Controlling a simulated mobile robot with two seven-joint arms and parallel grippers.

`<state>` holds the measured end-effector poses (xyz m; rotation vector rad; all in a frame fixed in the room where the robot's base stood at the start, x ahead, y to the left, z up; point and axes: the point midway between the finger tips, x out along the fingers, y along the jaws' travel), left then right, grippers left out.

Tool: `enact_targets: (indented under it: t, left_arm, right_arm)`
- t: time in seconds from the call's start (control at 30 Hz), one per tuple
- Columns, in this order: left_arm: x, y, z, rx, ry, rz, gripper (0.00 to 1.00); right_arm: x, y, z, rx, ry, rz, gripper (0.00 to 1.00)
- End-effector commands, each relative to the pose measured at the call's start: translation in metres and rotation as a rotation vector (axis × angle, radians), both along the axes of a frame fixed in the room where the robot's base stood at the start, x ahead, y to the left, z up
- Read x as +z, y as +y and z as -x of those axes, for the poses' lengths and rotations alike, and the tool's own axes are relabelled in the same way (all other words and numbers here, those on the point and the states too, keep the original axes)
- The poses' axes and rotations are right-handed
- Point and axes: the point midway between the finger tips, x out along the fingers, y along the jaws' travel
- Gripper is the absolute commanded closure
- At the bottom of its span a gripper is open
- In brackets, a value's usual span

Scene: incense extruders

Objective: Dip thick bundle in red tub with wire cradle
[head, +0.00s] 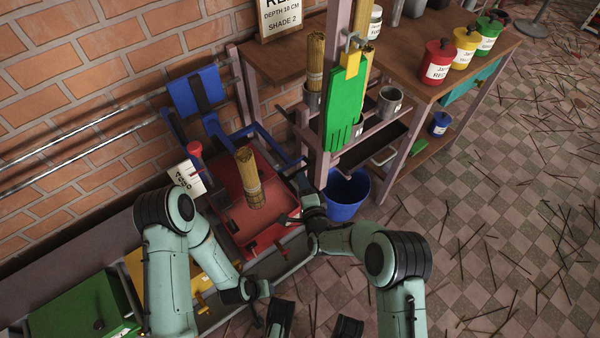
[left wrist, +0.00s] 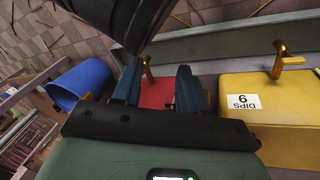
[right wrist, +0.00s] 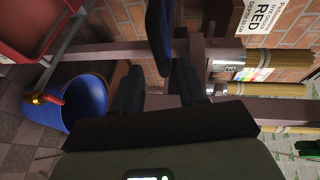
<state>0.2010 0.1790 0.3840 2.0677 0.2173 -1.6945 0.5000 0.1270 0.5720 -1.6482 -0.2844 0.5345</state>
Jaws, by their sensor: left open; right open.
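The red tub (head: 228,218) stands open by the brick wall in the head view, and part of it shows at the top left of the right wrist view (right wrist: 30,35). The thick tan bundle (head: 246,165) stands tilted inside it, with thin wire of the cradle (head: 255,196) around its lower part. My right gripper (head: 303,192) is open beside the tub's right end, apart from the bundle. A blue bar (right wrist: 158,35) shows beyond its fingers in its wrist view. My left gripper (head: 262,298) is open and low at the tub's near side; its fingertips are unclear in the head view.
A blue bucket (head: 347,196) stands on the floor right of the tub. A yellow tub (left wrist: 270,100) and a green one (head: 85,310) lie to the left. Jars, including a red one (head: 437,62), stand on the table.

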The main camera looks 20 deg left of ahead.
Motion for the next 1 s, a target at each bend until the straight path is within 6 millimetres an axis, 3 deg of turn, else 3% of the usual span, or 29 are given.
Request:
enact_targets:
  t: [0.1, 0.3, 0.77, 0.9, 1.0]
  left_arm:
    - [-0.016, 0.002, 0.014, 0.003, 0.049, 0.002, 0.57]
    - [-0.030, 0.005, 0.032, 0.006, 0.107, 0.005, 0.57]
    - [-0.034, 0.006, 0.039, 0.008, 0.133, 0.007, 0.57]
    - [-0.034, 0.006, 0.039, 0.008, 0.133, 0.007, 0.57]
    - [-0.034, 0.006, 0.039, 0.008, 0.133, 0.007, 0.57]
  right_arm:
    - [-0.007, 0.012, -0.020, 0.001, -0.002, 0.000, 0.58]
    - [-0.011, 0.024, -0.042, 0.001, -0.001, -0.001, 0.58]
    - [-0.011, 0.029, -0.051, 0.000, 0.001, 0.000, 0.58]
    - [-0.011, 0.029, -0.051, 0.000, 0.001, 0.000, 1.00]
    - [-0.011, 0.029, -0.051, 0.000, 0.001, 0.000, 1.00]
